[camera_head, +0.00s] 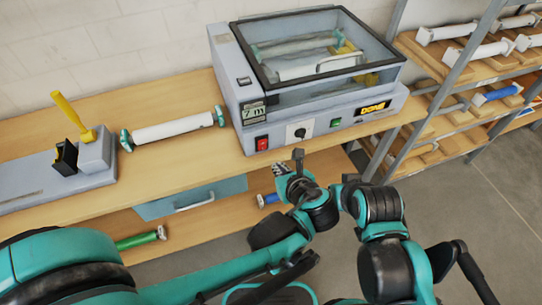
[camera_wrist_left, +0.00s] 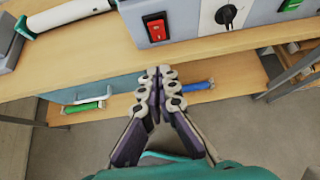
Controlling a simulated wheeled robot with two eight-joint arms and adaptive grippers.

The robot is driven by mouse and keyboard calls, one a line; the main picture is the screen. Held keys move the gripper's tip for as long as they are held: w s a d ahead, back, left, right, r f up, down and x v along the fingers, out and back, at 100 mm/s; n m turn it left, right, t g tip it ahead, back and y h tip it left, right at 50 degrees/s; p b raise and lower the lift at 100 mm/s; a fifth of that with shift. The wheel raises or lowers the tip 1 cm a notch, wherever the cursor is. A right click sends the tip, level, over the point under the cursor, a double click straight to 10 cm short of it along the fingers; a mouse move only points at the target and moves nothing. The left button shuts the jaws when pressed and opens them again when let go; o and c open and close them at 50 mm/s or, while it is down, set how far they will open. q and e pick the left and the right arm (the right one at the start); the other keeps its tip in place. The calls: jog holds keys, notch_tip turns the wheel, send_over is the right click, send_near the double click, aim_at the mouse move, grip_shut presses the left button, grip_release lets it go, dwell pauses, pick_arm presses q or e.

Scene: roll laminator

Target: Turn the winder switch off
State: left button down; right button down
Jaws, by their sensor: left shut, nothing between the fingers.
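The laminator (camera_head: 345,120) stands on the wooden bench. Its front has a red rocker switch (camera_head: 262,143), a black knob on a white plate (camera_head: 299,131) and a green switch (camera_head: 336,122). A dark rocker switch (camera_head: 244,81) sits on its left top edge. I cannot read which one is the winder switch. My left gripper (camera_head: 297,158) is just in front of the bench, below the knob, apart from the controls. In the left wrist view, its fingers (camera_wrist_left: 159,72) are closed and empty, below the red switch (camera_wrist_left: 157,27). My right gripper is not visible.
A white roll (camera_head: 172,129) and a grey stand with a yellow lever (camera_head: 72,112) are on the bench to the left. The transparent lid (camera_head: 315,50) is shut. Shelves with rolls (camera_head: 470,52) stand at the right. A drawer (camera_head: 190,197) is under the bench.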

aim_at(262, 145)
pick_arm(q)
jog(key=b+x, duration=0.1)
jog(key=x, duration=0.2)
jog(key=r+b+x, duration=0.1)
jog(key=x, duration=0.3)
jog(key=w+b+x, duration=0.1)
jog(key=x, duration=0.3)
jog(key=shift+w+a+r+b, duration=0.15)
jog(key=shift+w+a+b, duration=0.05)
jog(key=shift+w+b, duration=0.1)
jog(key=shift+w+a+r, duration=0.15)
jog(key=shift+w, duration=0.35)
